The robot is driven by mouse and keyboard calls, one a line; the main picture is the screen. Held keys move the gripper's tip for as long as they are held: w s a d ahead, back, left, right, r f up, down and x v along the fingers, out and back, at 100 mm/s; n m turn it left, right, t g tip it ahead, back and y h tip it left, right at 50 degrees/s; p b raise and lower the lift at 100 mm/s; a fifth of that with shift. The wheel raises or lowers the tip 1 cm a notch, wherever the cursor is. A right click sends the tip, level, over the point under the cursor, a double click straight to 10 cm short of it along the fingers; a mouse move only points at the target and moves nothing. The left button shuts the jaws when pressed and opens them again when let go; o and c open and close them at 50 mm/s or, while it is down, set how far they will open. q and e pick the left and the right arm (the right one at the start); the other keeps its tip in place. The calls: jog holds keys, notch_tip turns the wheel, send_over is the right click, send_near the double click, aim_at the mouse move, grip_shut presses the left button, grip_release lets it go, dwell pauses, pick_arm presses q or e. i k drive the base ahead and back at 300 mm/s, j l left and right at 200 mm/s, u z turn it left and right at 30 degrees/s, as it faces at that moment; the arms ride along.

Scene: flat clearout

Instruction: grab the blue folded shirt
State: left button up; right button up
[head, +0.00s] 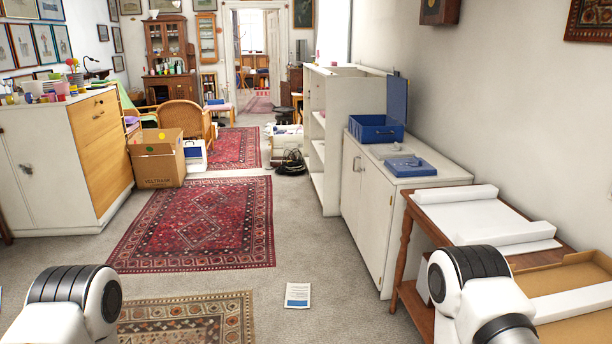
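A flat blue item (410,166), which looks like the blue folded shirt, lies on top of the white cabinet (367,205) on the right. It is small in this view, so its folds are hard to make out. Only rounded white and black parts of my two arms show at the bottom left and bottom right. Neither gripper is in view, and both arm parts are well apart from the blue item.
An open blue box (375,131) stands behind the blue item. A wooden table (407,245) with white pieces stands nearer on the right. A cardboard box (157,160) stands left. A booklet (297,295) lies on the carpet. The middle floor with rugs (200,222) is mostly clear.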

aim_at(415, 166)
jog(key=i+j+z, duration=0.15)
jog(key=i+z, duration=0.25)
jog(key=i, duration=0.35)
jog(key=i+j+z, duration=0.45)
jog(key=i, duration=0.25)
jog(key=i+j+z, duration=0.4)
jog(key=i+j, duration=0.2)
